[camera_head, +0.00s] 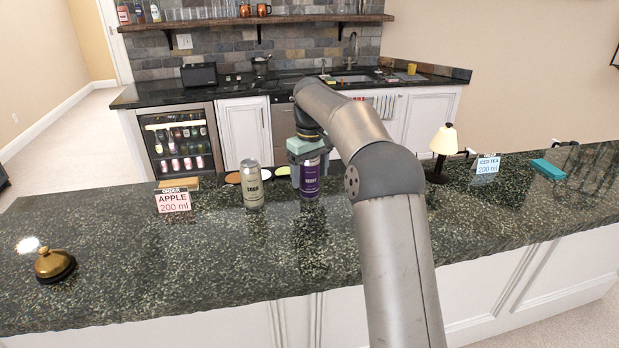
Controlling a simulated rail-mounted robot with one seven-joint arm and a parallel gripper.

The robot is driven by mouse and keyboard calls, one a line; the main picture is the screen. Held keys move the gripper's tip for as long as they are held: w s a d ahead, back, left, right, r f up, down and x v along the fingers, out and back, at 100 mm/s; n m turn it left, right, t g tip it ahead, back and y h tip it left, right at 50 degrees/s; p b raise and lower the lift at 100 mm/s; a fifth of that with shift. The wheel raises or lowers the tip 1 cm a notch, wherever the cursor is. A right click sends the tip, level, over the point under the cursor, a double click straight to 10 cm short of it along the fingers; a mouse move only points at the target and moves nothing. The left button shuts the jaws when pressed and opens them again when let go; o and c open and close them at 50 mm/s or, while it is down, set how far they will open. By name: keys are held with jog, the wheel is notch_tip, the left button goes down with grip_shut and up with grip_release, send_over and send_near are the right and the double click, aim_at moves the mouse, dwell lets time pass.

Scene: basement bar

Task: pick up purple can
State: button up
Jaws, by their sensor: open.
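The purple can (310,184) stands upright on the dark green speckled counter (160,262), near the middle of the view. My gripper (309,168) is directly above and around the upper part of the can, with its body over the can's top. The jaws are open, and one finger shows just left of the can. The other finger is hard to make out. Whether the fingers touch the can I cannot tell. The can's top is hidden by my gripper.
A beige can (252,184) stands close left of the purple can. Coasters (233,178) lie behind it. An apple order sign (173,201) and a brass bell (54,264) are left. A lamp (443,148), an iced tea sign (487,165) and a teal box (548,169) are right.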

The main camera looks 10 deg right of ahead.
jog(key=c, duration=1.2)
jog(key=shift+r, duration=0.15)
